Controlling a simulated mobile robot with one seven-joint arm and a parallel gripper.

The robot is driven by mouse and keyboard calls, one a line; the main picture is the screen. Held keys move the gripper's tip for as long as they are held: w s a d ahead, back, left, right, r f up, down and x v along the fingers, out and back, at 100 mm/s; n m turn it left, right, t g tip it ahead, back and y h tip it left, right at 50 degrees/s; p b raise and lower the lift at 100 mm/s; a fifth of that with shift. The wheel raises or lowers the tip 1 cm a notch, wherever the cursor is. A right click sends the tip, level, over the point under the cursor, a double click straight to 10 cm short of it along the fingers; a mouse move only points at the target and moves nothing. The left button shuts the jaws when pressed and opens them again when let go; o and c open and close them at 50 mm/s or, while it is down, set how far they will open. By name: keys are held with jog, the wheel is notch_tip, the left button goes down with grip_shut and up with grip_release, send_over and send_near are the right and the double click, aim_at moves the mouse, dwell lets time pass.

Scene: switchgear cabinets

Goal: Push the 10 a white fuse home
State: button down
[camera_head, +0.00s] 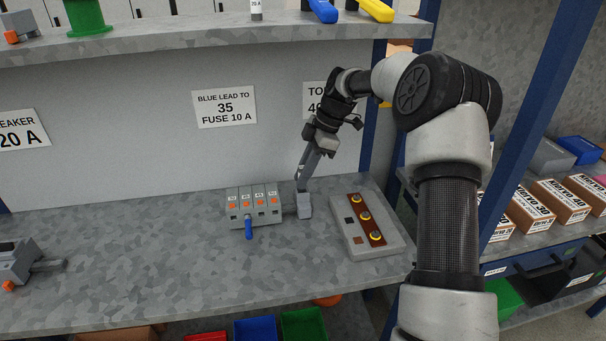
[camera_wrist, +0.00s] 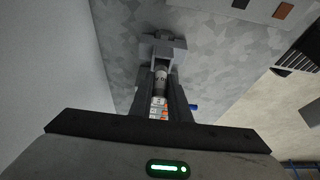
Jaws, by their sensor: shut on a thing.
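My gripper (camera_head: 302,185) points down at the bench, just right of the terminal block. In the wrist view its two fingers (camera_wrist: 161,76) are shut on a whitish, cylindrical fuse (camera_wrist: 160,84) with a grey end. No rating can be read on the fuse. Its far end meets a small grey fuse holder (camera_wrist: 162,49); how deep it sits cannot be told. The holder (camera_head: 304,209) stands on the bench beside the terminal block in the head view, where the fingers hide the fuse.
The grey terminal block (camera_head: 255,207) has orange marks and a blue lead (camera_head: 248,230) at its front. A grey base with yellow-ringed contacts (camera_head: 390,240) lies to the right. A sign (camera_head: 224,108) reads "Blue lead to 35, fuse 10 A".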

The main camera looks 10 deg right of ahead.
jog(key=shift+s+f+b, duration=0.1)
jog(key=shift+f+b, duration=0.45)
jog(key=shift+f, duration=0.45)
dwell(0.4)
jog(key=shift+r, duration=0.15)
jog(key=shift+r+p, duration=0.45)
jog(key=shift+p, duration=0.05)
jog(key=shift+f, duration=0.65)
dwell(1.7)
jog(key=shift+r, duration=0.1)
jog(key=shift+r+p, duration=0.4)
jog(key=shift+r, duration=0.1)
jog(key=shift+r, duration=0.1)
dwell(1.4)
jog(key=shift+f, duration=0.65)
dwell(0.4)
